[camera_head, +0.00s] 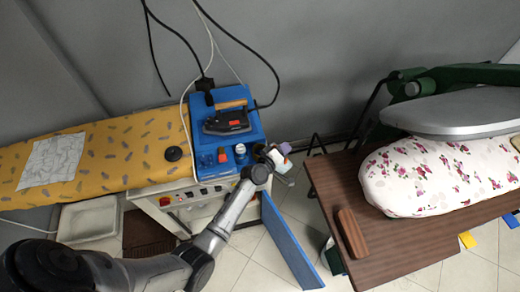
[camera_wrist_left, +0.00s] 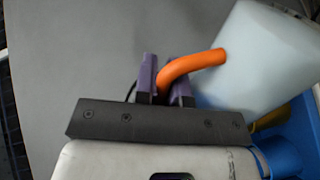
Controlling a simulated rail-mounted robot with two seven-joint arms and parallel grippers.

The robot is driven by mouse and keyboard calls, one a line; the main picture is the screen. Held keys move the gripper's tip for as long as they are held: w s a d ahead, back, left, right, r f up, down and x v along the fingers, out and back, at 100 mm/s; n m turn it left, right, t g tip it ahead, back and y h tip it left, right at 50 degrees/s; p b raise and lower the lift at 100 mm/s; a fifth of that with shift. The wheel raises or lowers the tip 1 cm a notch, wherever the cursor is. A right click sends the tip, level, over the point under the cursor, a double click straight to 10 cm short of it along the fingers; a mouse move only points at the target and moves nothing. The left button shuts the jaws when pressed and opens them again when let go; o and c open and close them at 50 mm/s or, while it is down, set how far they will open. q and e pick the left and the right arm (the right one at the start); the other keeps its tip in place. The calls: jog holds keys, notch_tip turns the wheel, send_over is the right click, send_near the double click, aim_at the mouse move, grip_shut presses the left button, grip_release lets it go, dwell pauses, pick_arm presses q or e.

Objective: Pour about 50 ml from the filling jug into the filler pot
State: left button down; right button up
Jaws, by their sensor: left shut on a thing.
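The filling jug (camera_head: 283,162) is pale and small in the head view, just right of the blue ironing station. In the left wrist view its pale body (camera_wrist_left: 265,60) and orange handle (camera_wrist_left: 190,66) are large. My left gripper (camera_head: 268,152) is shut on the handle, which passes between the purple fingertips (camera_wrist_left: 166,82). A small blue round vessel (camera_head: 240,150), which looks like the filler pot, stands on the station's front right corner, left of the jug. I cannot tell the jug's exact tilt or its liquid level, and no stream is visible.
An iron (camera_head: 227,121) rests on the blue station behind the pot, with cables hanging above. A yellow ironing board (camera_head: 110,150) lies left. A blue panel (camera_head: 288,240) leans below. A brown table (camera_head: 400,245) with a floral pressing board (camera_head: 430,175) stands right.

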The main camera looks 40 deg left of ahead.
pick_arm(q)
jog(key=shift+a+r+n, duration=0.3)
jog(key=shift+r+n, duration=0.05)
jog(key=shift+n, duration=0.05)
jog(key=shift+w+a+r, duration=0.1)
jog(key=shift+a+r, duration=0.05)
jog(key=shift+a, duration=0.2)
jog(key=shift+a+n+p, duration=0.15)
jog(key=shift+n+p, duration=0.15)
dwell(0.4)
jog(key=shift+a+r, duration=0.2)
jog(key=shift+a, duration=0.2)
dwell(0.6)
jog(key=shift+a+r+n+h, duration=0.15)
jog(key=shift+a+n+h, duration=0.15)
jog(key=shift+a+n, duration=0.1)
jog(key=shift+w+a+r+n, duration=0.1)
jog(key=shift+a+r+n, duration=0.05)
jog(key=shift+a+n, duration=0.15)
dwell(0.7)
